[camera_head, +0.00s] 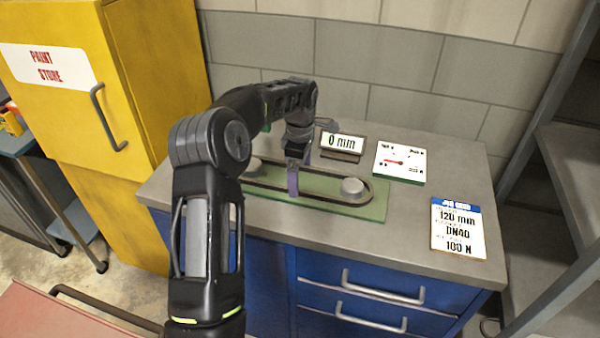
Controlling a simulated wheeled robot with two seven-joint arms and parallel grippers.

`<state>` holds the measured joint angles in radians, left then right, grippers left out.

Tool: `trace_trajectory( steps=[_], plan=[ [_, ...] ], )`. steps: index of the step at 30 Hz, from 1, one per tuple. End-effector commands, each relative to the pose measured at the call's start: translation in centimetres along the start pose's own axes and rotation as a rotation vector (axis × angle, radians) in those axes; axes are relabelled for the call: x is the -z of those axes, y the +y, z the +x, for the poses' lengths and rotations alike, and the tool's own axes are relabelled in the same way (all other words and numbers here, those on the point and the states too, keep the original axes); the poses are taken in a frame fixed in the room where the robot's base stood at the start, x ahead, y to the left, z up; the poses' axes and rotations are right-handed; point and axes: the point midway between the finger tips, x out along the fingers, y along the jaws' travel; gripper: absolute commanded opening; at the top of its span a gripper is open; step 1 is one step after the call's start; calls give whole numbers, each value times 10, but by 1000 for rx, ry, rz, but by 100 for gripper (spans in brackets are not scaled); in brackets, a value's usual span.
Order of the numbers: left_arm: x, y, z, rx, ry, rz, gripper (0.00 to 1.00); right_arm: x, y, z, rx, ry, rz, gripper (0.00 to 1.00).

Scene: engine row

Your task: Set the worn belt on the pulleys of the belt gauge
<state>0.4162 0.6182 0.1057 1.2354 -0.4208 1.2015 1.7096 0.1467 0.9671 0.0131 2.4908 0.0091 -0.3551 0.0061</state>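The belt gauge is a green plate (377,211) on the grey bench, with two round grey pulleys, one at the right (354,188) and one at the left, partly behind my arm. The worn belt (331,201) is a dark long loop that appears to lie around both pulleys; whether it is fully seated is not clear. My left gripper (299,170) points down over the middle of the belt. Its purple fingers look apart, near the belt's two long sides; whether they press on it cannot be told. My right gripper is out of view.
A display reading 0 mm (342,144) and a dial card (399,162) stand behind the gauge. A job card (458,228) lies at the right. Bare bench top (400,240) lies in front. A yellow cabinet (140,110) is at the left, grey shelving (575,160) at the right.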

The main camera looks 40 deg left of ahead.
Motion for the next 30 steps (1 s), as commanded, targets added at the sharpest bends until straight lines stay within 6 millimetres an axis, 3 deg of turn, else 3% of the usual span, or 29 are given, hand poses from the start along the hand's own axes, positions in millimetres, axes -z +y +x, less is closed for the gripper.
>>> trace_trajectory(
  steps=[7,13,20,26,30],
  plan=[
    [0,0,-2,0,0,0,100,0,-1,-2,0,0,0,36],
    [0,1,-17,-2,1,1,100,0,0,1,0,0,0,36],
    [-1,1,-61,-6,0,0,100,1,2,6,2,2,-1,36],
    [-1,0,-111,-2,1,2,100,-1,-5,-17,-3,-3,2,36],
    [0,0,-122,0,0,0,100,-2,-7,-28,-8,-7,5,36]
  ],
)
